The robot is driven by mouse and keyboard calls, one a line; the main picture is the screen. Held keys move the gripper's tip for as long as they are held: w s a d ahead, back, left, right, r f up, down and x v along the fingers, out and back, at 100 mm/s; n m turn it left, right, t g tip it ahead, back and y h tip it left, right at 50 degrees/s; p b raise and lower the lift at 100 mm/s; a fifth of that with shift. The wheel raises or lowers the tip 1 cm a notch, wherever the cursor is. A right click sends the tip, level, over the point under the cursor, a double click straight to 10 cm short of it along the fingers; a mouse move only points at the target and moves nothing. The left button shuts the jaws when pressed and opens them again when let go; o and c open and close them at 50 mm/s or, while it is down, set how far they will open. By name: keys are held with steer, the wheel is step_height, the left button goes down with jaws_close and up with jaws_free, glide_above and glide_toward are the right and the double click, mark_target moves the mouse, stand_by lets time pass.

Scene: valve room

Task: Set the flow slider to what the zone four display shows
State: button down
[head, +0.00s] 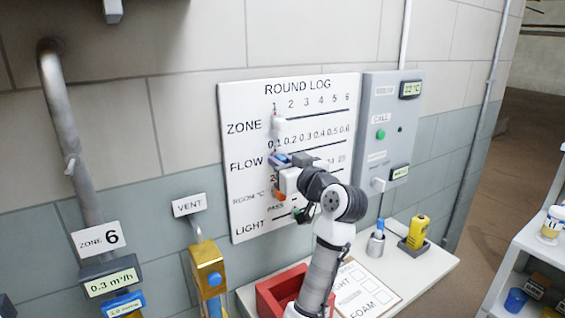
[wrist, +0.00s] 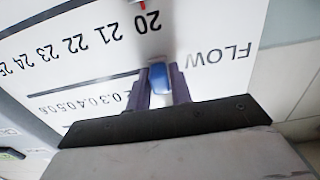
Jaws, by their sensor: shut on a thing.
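The blue flow slider (head: 276,160) is at the left end of the FLOW row on the white Round Log board (head: 243,205), near the 0.1 end of the 0.1 to 0.6 scale. My gripper (head: 281,167) is at this slider. In the wrist view the board is upside down, and my two fingers (wrist: 160,88) are closed on either side of the blue slider (wrist: 158,76). The 0.1 mark is hidden there. A display (head: 110,282) under the "Zone 6" sign (head: 99,239) reads 0.3 m³/h. I see no zone four display.
A white zone slider (head: 279,122) sits above, near 1. An orange slider (head: 280,194) is just below my gripper. A grey call panel (head: 376,148) is to the right. A red tray (head: 268,300), clipboard and yellow device (head: 417,232) are on the shelf below.

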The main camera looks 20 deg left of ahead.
mark_target(305, 149)
steer(key=w+d, duration=0.3)
steer(key=w, duration=0.1)
steer(key=w+d, duration=0.2)
steer(key=w, duration=0.1)
steer(key=shift+w+d+b, duration=0.1)
steer(key=shift+d+b, duration=0.2)
steer(key=shift+b, duration=0.1)
steer(key=c, duration=1.3)
jaws_free()
steer(key=b+v, duration=0.4)
steer(key=v, duration=1)
steer(key=shift+a+b, duration=0.1)
steer(key=shift+b, duration=0.2)
